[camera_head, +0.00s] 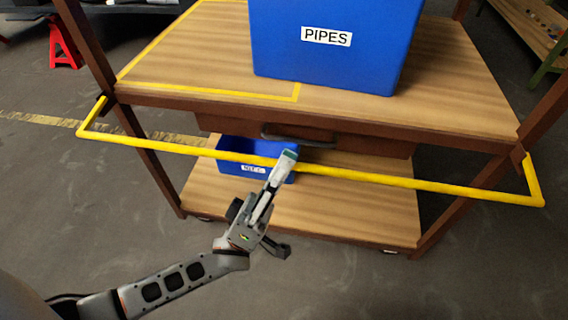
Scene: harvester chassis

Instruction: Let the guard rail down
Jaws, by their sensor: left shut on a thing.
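The guard rail (390,180) is a yellow bar with a short arm at each end, joined to the front posts of a wooden-shelved cart. It stands out in front of the cart, a little below the top shelf's front edge. My left gripper (287,160) reaches up from the lower left and is shut on the middle of the rail. Its fingertips cover a small part of the bar. My right gripper is not in view.
A blue bin labelled PIPES (335,60) stands on the top shelf (450,80). A drawer with a dark handle (290,138) sits under it. A smaller blue bin (235,155) is on the lower shelf (350,205). A red stand (63,45) is at the upper left. The floor in front is clear.

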